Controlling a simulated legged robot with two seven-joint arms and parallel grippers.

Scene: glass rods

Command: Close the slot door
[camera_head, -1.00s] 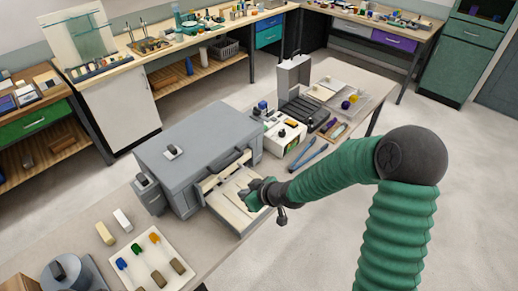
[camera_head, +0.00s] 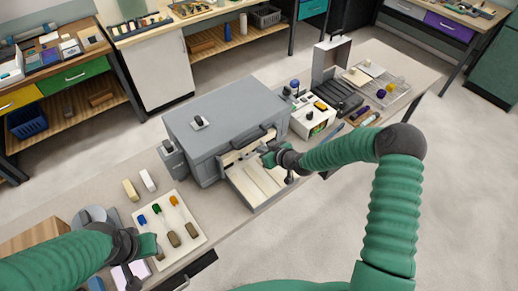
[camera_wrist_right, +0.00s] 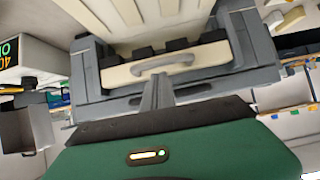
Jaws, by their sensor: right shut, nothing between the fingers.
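A grey box-shaped furnace (camera_head: 225,108) stands on the bench with a dark handle on its front. Below the handle is a slot front with a cream panel (camera_head: 236,155). A cream-lined shelf (camera_head: 250,187) in a grey frame sticks out below it. In the right wrist view the cream panel (camera_wrist_right: 200,58) carries a grey handle, with dark blocks along its edge. My right gripper (camera_head: 268,154) is shut and empty, close in front of the panel; contact is unclear. Its fingers (camera_wrist_right: 158,92) point at the panel handle. My left gripper (camera_head: 150,246) is by the white tray; its jaw opening is unclear.
A white tray (camera_head: 196,236) with coloured pieces lies at the front left. A small control box (camera_head: 313,119) and an open dark case (camera_head: 338,97) stand right of the furnace. Free floor lies beyond the bench's front edge.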

